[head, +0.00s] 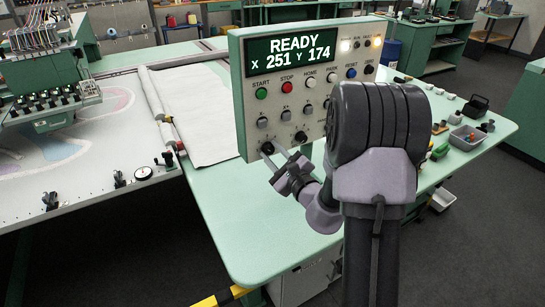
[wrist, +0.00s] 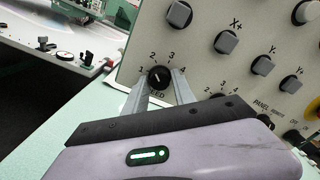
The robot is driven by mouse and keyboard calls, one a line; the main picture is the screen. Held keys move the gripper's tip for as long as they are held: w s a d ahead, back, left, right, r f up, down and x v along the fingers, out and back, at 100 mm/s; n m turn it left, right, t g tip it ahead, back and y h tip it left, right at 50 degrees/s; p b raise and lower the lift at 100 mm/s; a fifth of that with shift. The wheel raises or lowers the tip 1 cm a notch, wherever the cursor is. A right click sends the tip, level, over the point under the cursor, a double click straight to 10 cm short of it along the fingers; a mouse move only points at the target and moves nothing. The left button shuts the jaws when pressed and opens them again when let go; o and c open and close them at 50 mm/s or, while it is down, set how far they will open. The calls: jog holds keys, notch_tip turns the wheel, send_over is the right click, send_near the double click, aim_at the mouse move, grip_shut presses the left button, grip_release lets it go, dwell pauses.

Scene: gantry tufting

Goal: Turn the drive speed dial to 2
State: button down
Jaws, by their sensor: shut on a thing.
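The drive speed dial (wrist: 158,76) is a small black knob low on the control panel (wrist: 220,62), with 1, 2, 3 and 4 printed in an arc above it. The visible end of its label reads "ED". A pale line shows on its face, but I cannot tell surely which number it points at. In the head view, the dial (head: 267,148) is at the panel's lower left corner. My gripper (wrist: 160,83) is shut on the dial, one grey finger on each side. In the head view my gripper (head: 275,150) reaches it from the right.
The display (head: 291,55) reads READY, X 251, Y 174. Jog buttons (wrist: 226,41) sit above and right of my fingers. A second numbered dial is partly hidden behind my gripper. The panel stands on a green table (head: 215,200); a fabric roll (head: 160,110) lies left.

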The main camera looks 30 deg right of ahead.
dwell(0.4)
jog(key=c, duration=1)
grip_release()
jog(key=shift+c, duration=0.2)
jog(key=s+p, duration=1.1)
jog(key=s, duration=0.6)
jog(key=shift+s+d, duration=0.2)
jog(key=shift+d, duration=0.1)
